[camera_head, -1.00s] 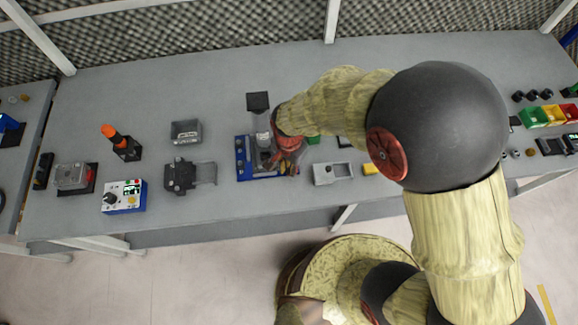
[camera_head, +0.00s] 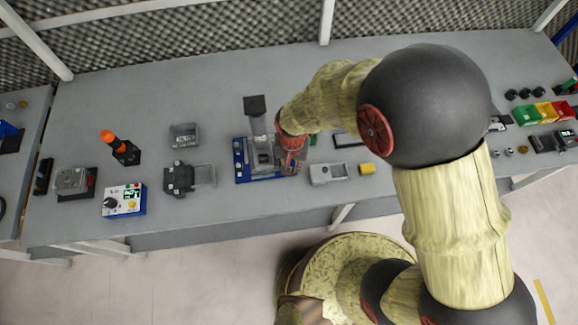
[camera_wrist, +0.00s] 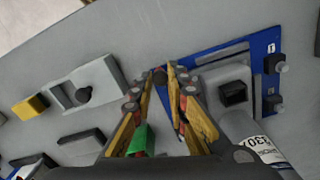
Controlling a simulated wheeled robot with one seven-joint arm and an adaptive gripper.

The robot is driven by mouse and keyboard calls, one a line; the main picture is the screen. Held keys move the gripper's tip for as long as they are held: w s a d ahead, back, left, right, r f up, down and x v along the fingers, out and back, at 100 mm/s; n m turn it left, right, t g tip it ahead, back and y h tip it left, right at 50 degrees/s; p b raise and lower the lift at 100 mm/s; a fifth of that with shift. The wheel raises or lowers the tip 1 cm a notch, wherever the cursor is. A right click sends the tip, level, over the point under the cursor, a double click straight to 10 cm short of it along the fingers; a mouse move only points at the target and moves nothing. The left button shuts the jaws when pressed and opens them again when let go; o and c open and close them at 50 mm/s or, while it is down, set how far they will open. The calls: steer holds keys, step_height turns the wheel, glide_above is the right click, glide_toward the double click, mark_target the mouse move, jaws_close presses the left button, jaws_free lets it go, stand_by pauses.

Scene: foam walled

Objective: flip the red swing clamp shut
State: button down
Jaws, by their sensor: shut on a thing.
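My gripper (camera_head: 289,166) is low over the right side of the blue fixture plate (camera_head: 240,172) in the head view. That piece appears to be part of the red swing clamp (camera_wrist: 159,74); most of the clamp is hidden by the fingers. The blue plate (camera_wrist: 205,54) and a grey block with a dark square opening (camera_wrist: 225,83) lie right of the fingers. The clamp's angle cannot be made out.
A labelled clear column with a black top (camera_head: 255,105) stands on the fixture, close to my gripper. A grey tray-like part (camera_head: 328,174) and yellow block (camera_head: 367,170) lie to the right. A dark grey vise-like part (camera_head: 179,179) sits left. The bench front between them is clear.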

steer(key=n, duration=0.1)
steer(key=w+n, duration=0.1)
steer(key=shift+d+r+n+p, duration=0.1)
steer(key=shift+d+n+p, duration=0.2)
steer(key=shift+n+p, duration=0.1)
steer(key=n, duration=0.2)
steer(key=w+n, duration=0.1)
steer(key=shift+d+n, duration=0.25)
steer(key=shift+n, duration=0.05)
steer(key=n, duration=0.1)
steer(key=w+n+p, duration=0.1)
steer(key=n, duration=0.1)
steer(key=shift+d, duration=0.1)
steer(key=shift+w+n, duration=0.25)
steer(key=shift+n, duration=0.55)
steer(key=shift+w+n, duration=0.25)
steer(key=shift+n, duration=0.55)
steer(key=c, duration=1.7)
jaws_free()
steer(key=shift+c, duration=0.2)
step_height(320, 180, up, 12)
